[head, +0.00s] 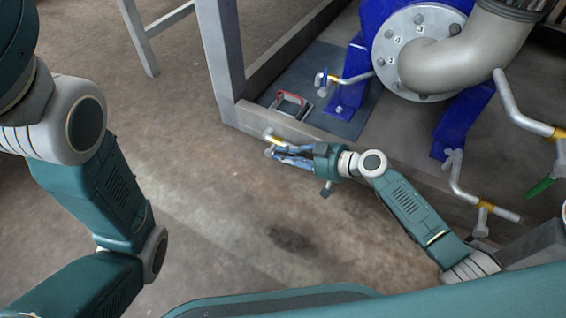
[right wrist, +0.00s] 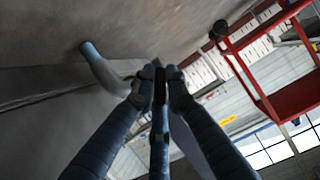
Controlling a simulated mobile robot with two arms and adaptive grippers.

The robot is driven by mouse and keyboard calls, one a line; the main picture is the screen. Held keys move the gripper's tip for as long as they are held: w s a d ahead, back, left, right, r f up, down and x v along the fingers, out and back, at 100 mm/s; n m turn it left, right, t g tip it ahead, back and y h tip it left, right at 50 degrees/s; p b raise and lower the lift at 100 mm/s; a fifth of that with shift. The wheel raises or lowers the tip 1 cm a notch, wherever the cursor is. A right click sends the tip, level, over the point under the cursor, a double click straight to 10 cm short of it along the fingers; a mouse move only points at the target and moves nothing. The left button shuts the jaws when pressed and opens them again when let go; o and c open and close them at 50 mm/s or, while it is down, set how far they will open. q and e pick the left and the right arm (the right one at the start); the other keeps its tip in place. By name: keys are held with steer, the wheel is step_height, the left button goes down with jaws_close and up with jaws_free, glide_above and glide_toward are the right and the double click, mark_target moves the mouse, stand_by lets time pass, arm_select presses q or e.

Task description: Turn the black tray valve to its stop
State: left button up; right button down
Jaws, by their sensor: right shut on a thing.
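The black tray valve shows in the right wrist view as a narrow black handle (right wrist: 160,86) between the fingertips of my right gripper (right wrist: 160,100). In the head view, my right gripper (head: 273,152) is low beside the tray's front wall, at a short pipe with a yellow band (head: 286,145). Its fingers are shut on the handle, which is mostly hidden by them there. A grey pipe (right wrist: 105,72) runs to the valve in the wrist view. My left arm shows at the left of the head view; its gripper is outside the frame.
The tray's low wall (head: 250,122) runs beside my right gripper. A red-handled object (head: 290,102) lies inside. A green handle (head: 541,187) is at the right. The floor (head: 200,210) in front is clear.

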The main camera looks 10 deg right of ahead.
steer(key=shift+s+d+f+t+y+b, duration=0.15)
steer(key=shift+f+t+y+b, duration=0.45)
steer(key=shift+f+y, duration=0.15)
steer(key=shift+f+t+y, duration=0.1)
steer(key=shift+t+y, duration=0.2)
steer(key=shift+y, duration=0.15)
steer(key=shift+d+f, duration=0.1)
steer(key=c, duration=1.7)
jaws_free()
steer(key=shift+c, duration=0.2)
steer(key=v, duration=1.2)
steer(key=shift+f, duration=0.15)
